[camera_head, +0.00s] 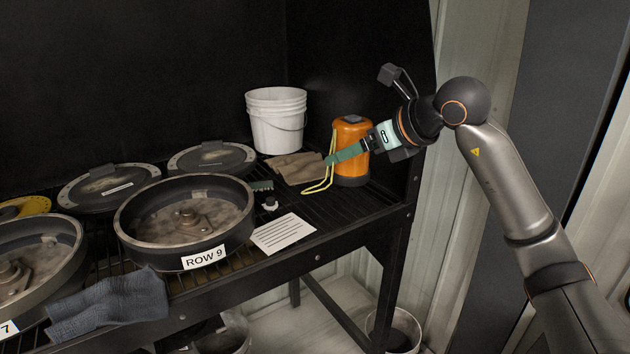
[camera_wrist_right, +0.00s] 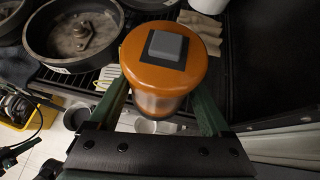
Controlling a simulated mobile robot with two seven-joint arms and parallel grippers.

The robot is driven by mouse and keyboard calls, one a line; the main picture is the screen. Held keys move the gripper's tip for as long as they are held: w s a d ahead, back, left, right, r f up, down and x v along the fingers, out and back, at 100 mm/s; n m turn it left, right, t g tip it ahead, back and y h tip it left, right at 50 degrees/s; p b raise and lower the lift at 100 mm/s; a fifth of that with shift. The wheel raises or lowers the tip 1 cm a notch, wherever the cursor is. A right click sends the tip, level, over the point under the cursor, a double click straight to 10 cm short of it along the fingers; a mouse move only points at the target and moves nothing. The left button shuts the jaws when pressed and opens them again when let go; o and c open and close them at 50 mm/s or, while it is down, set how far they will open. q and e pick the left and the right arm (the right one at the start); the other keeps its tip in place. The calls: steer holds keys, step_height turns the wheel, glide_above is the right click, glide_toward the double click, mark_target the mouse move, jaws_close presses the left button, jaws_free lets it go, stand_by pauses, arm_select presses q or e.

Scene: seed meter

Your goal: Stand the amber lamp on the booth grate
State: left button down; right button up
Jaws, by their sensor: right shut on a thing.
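The amber lamp (camera_head: 354,133) is an orange cylinder with a dark base band and a grey square on its top. It is upright at the right end of the black booth grate (camera_head: 370,203). I cannot tell whether its base touches the bars. My right gripper (camera_head: 340,155) comes in from the right with its green fingers around the lamp's body, shut on it. In the right wrist view the lamp (camera_wrist_right: 165,55) fills the space between the fingers, its top facing the camera.
White stacked buckets (camera_head: 276,122) stand behind left of the lamp. A tan cloth (camera_head: 297,168) and yellow loop (camera_head: 322,185) lie close by. A white card (camera_head: 283,233), ROW 9 pan (camera_head: 185,222) and grey gloves (camera_head: 110,302) occupy the front. A dark side wall (camera_head: 400,60) borders the right.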

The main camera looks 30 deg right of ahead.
steer(key=w+d+f, duration=0.1)
steer(key=w+f, duration=0.1)
steer(key=w, duration=0.1)
steer(key=w+d+f, duration=0.2)
steer(key=w+f, duration=0.1)
steer(key=w, duration=0.1)
steer(key=w+d+f+p, duration=0.1)
steer(key=w+f, duration=0.2)
steer(key=shift+w+d+f, duration=0.2)
steer(key=shift+w+d, duration=0.05)
steer(key=shift+w, duration=0.1)
steer(key=shift+w+d+f, duration=0.1)
steer(key=shift+w+f, duration=0.2)
steer(key=shift+f, duration=1.55)
steer(key=shift+f, duration=0.2)
steer(key=o, duration=1.3)
steer(key=shift+f, duration=0.1)
steer(key=shift+o, duration=0.2)
